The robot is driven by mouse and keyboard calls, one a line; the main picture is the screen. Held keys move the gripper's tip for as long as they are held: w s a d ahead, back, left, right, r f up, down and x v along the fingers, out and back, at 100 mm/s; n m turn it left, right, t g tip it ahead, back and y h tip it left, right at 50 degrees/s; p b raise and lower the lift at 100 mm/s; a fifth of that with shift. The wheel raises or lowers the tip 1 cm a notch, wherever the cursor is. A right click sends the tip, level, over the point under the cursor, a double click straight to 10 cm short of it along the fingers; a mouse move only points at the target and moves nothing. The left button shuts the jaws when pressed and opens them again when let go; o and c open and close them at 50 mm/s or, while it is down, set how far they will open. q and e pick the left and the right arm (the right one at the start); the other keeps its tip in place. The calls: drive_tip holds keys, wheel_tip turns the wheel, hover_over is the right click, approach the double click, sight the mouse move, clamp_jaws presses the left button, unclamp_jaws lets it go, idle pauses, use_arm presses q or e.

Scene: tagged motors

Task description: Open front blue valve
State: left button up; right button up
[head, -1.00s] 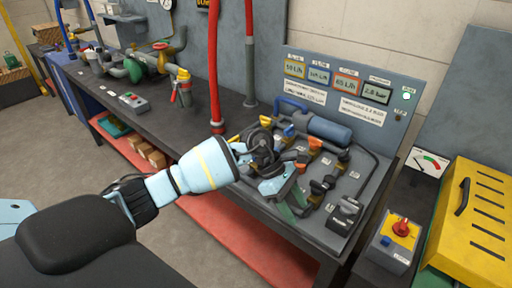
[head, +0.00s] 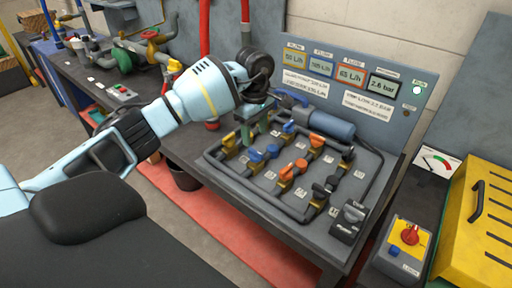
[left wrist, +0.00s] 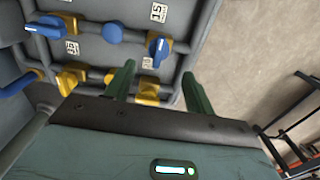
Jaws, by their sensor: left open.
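Several small valves with yellow bodies sit on the grey pipe panel (head: 240,186). In the head view, one blue valve handle (head: 257,156) is nearer the front edge, and another blue handle (head: 273,150) is just beside it. My left gripper (head: 255,136) is open and empty, pointing down above the panel's back left part, behind these blue handles. In the left wrist view its green fingers (left wrist: 159,70) are apart, with a blue handle (left wrist: 160,48) just past their tips. A yellow valve body (left wrist: 148,90) shows between the fingers. My right gripper is not in view.
Orange valve handles (head: 301,165) stand to the right of the blue ones. A blue cylinder (head: 331,124) lies behind them, before a display board (head: 350,85). A box with a red knob (head: 410,235) and a yellow case (head: 480,225) are at right.

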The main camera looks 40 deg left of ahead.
sight(255, 151)
use_arm(q)
wheel_tip(255, 151, down, 7)
drive_tip(key=shift+w, duration=0.1)
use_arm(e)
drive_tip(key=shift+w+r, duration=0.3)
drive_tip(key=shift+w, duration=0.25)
use_arm(q)
drive_tip(key=c, duration=1)
drive_tip(key=shift+o, duration=0.2)
